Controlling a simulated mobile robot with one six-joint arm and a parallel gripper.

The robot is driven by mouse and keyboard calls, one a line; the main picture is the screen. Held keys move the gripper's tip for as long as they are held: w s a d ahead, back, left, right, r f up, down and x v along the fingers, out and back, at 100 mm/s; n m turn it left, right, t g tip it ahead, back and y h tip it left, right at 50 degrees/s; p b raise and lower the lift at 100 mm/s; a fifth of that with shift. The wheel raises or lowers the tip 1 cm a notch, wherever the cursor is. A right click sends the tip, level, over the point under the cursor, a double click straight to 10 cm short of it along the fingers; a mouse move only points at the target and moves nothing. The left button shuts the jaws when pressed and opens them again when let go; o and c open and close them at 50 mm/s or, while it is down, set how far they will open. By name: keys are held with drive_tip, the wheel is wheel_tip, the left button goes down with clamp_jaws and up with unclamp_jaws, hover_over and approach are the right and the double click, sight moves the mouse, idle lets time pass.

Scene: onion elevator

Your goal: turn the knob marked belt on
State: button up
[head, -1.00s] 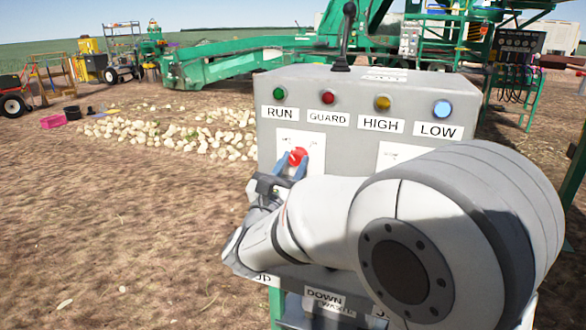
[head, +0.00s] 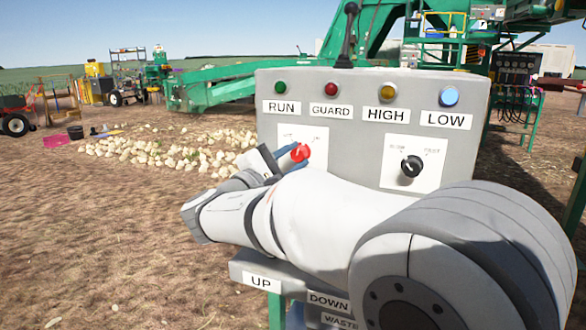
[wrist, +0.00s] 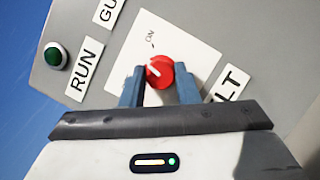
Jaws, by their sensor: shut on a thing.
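The red knob (head: 300,153) sits on a white plate (head: 318,136) at the left of the grey panel's face, under the RUN and GUARD labels. My gripper (head: 291,157) reaches it from the lower left and is shut on it. In the wrist view the blue-grey fingers of my gripper (wrist: 160,88) stand on either side of the red knob (wrist: 160,70). A white mark on the knob points left there, and ON is printed on the plate above it. A label partly hidden by a finger shows only LT (wrist: 230,84).
A black knob (head: 411,167) on a second white plate is to the right, just above my arm. Green, red, yellow and blue lamps line the panel's top, with a black lever (head: 346,30) behind. Onions (head: 160,146) lie on open ground at the left.

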drive_tip(key=m+g+b, duration=0.1)
drive_tip(key=m, duration=0.2)
drive_tip(key=m+g+b, duration=0.1)
drive_tip(key=m, duration=0.2)
drive_tip(key=shift+r+m+y+b, duration=0.1)
drive_tip(key=shift+m+y+b, duration=0.2)
drive_tip(key=shift+m+y, duration=0.1)
idle(0.3)
drive_tip(key=o, duration=1)
drive_tip(key=shift+a, duration=0.1)
drive_tip(key=p+v, duration=0.2)
drive_tip(key=v, duration=0.5)
drive_tip(key=shift+s+a+r, duration=0.15)
drive_tip(key=shift+s+a, duration=0.05)
drive_tip(key=shift+a, duration=0.15)
